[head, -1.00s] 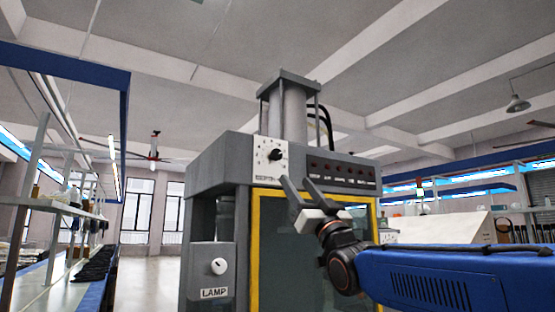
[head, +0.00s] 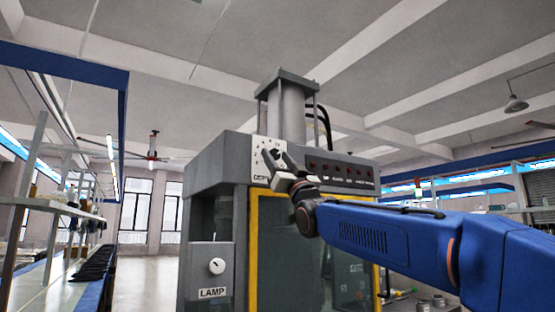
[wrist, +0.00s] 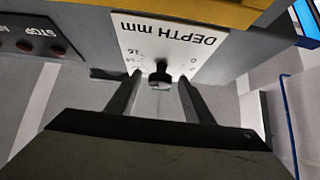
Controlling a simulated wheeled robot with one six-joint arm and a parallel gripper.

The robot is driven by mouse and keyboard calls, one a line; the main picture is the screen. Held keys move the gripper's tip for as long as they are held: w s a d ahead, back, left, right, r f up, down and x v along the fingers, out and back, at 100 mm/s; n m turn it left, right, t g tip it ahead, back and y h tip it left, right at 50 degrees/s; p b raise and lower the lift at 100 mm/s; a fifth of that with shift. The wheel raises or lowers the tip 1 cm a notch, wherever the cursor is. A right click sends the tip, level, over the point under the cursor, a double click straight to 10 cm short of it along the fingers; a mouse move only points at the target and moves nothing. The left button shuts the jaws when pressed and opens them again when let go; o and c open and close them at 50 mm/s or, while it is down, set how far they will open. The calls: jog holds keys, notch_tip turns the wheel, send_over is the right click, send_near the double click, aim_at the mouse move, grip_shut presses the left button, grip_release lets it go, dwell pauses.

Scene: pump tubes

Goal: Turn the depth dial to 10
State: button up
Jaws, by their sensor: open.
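The depth dial is a small black knob (wrist: 159,76) on a white plate (wrist: 165,45) marked "DEPTH mm", upside down in the wrist view. In the head view the plate (head: 259,152) is at the upper front of the grey machine, and my gripper partly covers the dial there. My gripper (wrist: 157,85) is open, with one finger on each side of the knob. I cannot tell whether the fingers touch it. The gripper also shows in the head view (head: 276,160), reaching up to the plate. The dial's pointer setting is too small to read.
A row of dark red buttons (head: 340,170) is right of the dial, close to my gripper. A yellow frame (head: 254,250) surrounds the machine's window. Open floor (head: 145,285) lies to the left.

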jog(key=c, duration=1)
jog(key=shift+n+g+y, duration=0.4)
jog(key=shift+n+y, duration=0.2)
jog(key=shift+n, duration=0.2)
jog(key=shift+w+d+n+g+y, duration=0.1)
jog(key=shift+n+g+y, duration=1)
jog(key=shift+n, duration=0.5)
jog(key=shift+w+d+n+g+y, duration=0.1)
jog(key=shift+n+g+y, duration=0.95)
jog(key=shift+n, duration=0.55)
jog(key=shift+n+g+y, duration=0.85)
jog(key=shift+n+g, duration=1.2)
jog(key=shift+n, duration=0.15)
jog(key=shift+r+n+g, duration=0.1)
jog(key=shift+n+g, duration=0.3)
jog(key=o, duration=1)
